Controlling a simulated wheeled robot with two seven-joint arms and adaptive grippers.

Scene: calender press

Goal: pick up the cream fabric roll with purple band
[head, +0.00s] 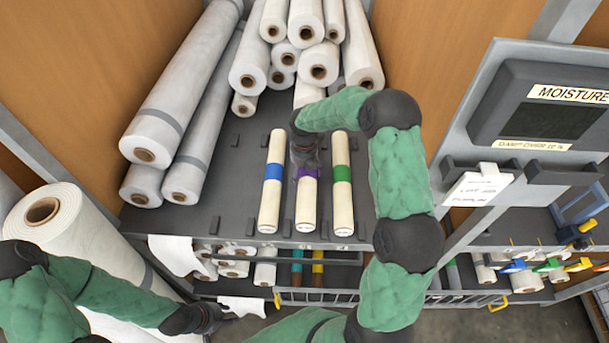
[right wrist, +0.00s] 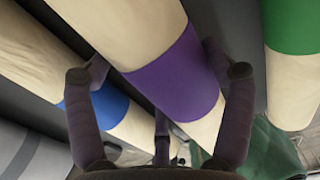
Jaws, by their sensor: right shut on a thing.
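The cream fabric roll with purple band (head: 306,207) lies on the dark shelf between two similar rolls. In the right wrist view its purple band (right wrist: 178,75) sits between the fingers of my right gripper (right wrist: 160,85). My right gripper (head: 305,160) reaches down over the band in the head view and is shut on this roll. Whether the roll is clear of the shelf I cannot tell.
A blue-banded roll (head: 272,185) lies just left and a green-banded roll (head: 342,185) just right, both close by. Large white rolls (head: 180,100) are stacked behind. A moisture panel (head: 545,110) stands at the right. Bare shelf (head: 235,150) shows at the left.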

